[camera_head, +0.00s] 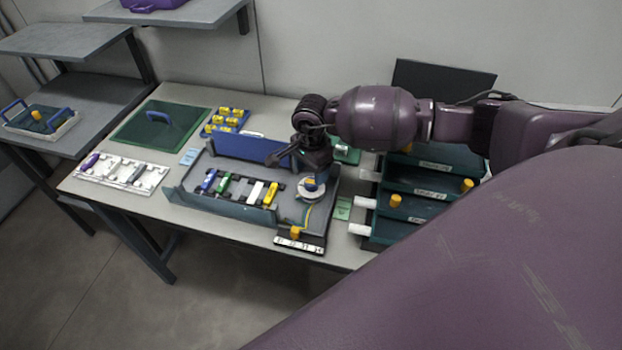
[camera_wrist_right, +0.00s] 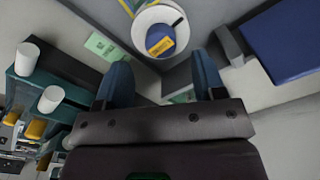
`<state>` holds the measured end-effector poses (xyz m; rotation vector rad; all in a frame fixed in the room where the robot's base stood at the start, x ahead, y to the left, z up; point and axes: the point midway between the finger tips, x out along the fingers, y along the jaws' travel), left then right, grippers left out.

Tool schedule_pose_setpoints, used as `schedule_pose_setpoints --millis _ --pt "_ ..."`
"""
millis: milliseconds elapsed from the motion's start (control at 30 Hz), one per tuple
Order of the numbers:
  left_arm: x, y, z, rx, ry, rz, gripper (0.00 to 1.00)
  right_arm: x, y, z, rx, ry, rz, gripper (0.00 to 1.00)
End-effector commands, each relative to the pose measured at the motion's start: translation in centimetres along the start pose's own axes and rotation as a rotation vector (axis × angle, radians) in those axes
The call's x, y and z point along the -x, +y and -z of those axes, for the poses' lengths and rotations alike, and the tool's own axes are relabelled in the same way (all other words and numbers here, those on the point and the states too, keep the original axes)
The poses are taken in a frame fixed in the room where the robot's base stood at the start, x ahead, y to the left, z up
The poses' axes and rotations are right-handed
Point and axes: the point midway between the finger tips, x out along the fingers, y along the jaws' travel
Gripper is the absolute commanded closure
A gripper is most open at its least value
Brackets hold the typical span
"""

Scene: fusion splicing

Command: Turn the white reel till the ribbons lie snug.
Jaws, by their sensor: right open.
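The white reel (camera_head: 311,193) sits at the right end of the grey tray (camera_head: 228,212). It has a blue hub with an orange block on top. In the right wrist view the reel (camera_wrist_right: 148,22) is a white disc just beyond my fingertips. My right gripper (camera_head: 313,168) is over the reel and hides part of it. In the wrist view its two blue fingers (camera_wrist_right: 163,66) are apart with nothing between them. Thin yellow and blue ribbons (camera_head: 308,214) lie beside the reel; their snugness cannot be told. My left gripper is out of view.
Several coloured clips (camera_head: 225,184) lie in the tray, left of the reel. A blue upright panel (camera_head: 250,148) stands behind them. Green bins (camera_head: 405,205) with white cylinders stand close on the right. A black labelled block (camera_head: 300,242) sits at the tray's front corner.

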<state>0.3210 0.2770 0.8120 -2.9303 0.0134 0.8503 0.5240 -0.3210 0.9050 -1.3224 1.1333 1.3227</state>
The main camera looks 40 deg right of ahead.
Motion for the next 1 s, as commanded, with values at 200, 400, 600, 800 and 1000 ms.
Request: schedule_pose_setpoints --millis 200,400,600,800,1000 --pt "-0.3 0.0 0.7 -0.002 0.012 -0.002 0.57 -3.1 0.0 0.0 -0.002 -0.001 0.0 0.37" --pt "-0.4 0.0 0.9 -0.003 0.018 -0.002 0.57 -4.4 0.0 0.0 0.0 -0.001 0.0 0.37" --pt "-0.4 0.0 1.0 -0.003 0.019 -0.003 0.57 -4.5 0.0 0.0 0.0 -0.001 0.001 0.37" --pt "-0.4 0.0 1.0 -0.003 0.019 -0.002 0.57 -4.5 0.0 0.0 0.0 -0.001 0.001 0.51" --pt "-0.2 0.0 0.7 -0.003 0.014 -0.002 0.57 -4.5 0.0 0.0 0.0 -0.001 0.001 0.81"
